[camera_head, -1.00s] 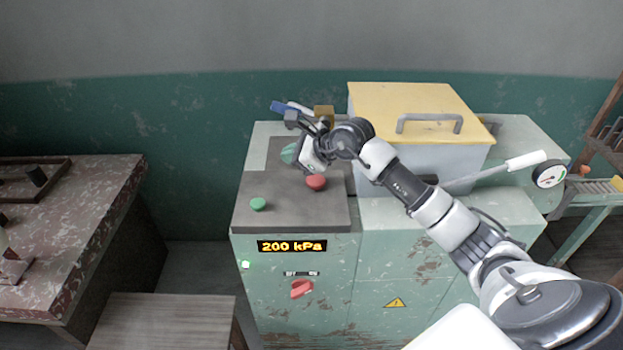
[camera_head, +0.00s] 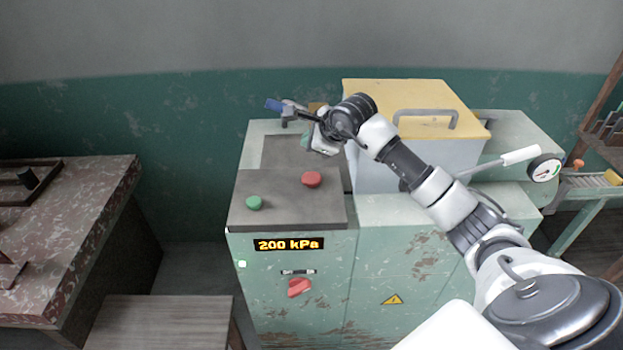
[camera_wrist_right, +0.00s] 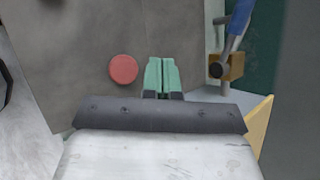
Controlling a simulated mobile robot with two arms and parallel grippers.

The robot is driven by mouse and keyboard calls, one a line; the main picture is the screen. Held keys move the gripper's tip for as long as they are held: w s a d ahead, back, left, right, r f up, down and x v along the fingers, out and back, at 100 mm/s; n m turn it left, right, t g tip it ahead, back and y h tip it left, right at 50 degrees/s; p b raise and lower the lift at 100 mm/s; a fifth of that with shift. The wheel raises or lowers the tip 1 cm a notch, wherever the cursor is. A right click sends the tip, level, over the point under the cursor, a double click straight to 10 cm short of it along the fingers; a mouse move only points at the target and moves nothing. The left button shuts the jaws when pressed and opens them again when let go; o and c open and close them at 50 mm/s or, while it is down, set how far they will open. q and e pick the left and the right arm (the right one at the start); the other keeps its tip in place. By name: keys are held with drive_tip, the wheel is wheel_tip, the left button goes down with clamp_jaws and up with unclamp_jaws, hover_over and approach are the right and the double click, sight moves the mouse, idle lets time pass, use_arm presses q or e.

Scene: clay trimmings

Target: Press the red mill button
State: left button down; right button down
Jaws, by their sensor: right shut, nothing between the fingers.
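The red mill button (camera_head: 311,179) is a round red cap on the dark grey top panel (camera_head: 285,207) of the green machine. In the right wrist view the red button (camera_wrist_right: 123,69) lies just left of my right gripper's fingertips. My right gripper (camera_wrist_right: 161,76) has green fingertips that are shut together with nothing between them. In the head view the right gripper (camera_head: 306,141) is over the back part of the machine's top, behind the button and apart from it, partly hidden by its own wrist. My left gripper is not in view.
A green button (camera_head: 254,203) sits on the same panel, left of the red one. A yellow-lidded box (camera_head: 405,105) stands to the right. A blue-handled lever (camera_head: 274,105) is at the back. A red knob (camera_head: 299,288) and a 200 kPa display (camera_head: 289,244) are on the front.

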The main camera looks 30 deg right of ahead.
drive_tip(key=b, duration=0.4)
hover_over(311, 179)
wheel_tip(311, 179, down, 6)
drive_tip(key=shift+w+f, duration=0.1)
drive_tip(key=shift+f, duration=0.6)
drive_tip(key=shift+f, duration=0.1)
idle(1.1)
drive_tip(key=shift+f+b, duration=0.3)
drive_tip(key=shift+b, duration=0.3)
drive_tip(key=shift+f+b, duration=0.45)
drive_tip(key=shift+b, duration=0.05)
idle(0.6)
drive_tip(key=shift+r+p, duration=0.45)
drive_tip(key=shift+r, duration=0.4)
drive_tip(key=shift+r+p, duration=1.35)
drive_tip(key=shift+r, duration=1.15)
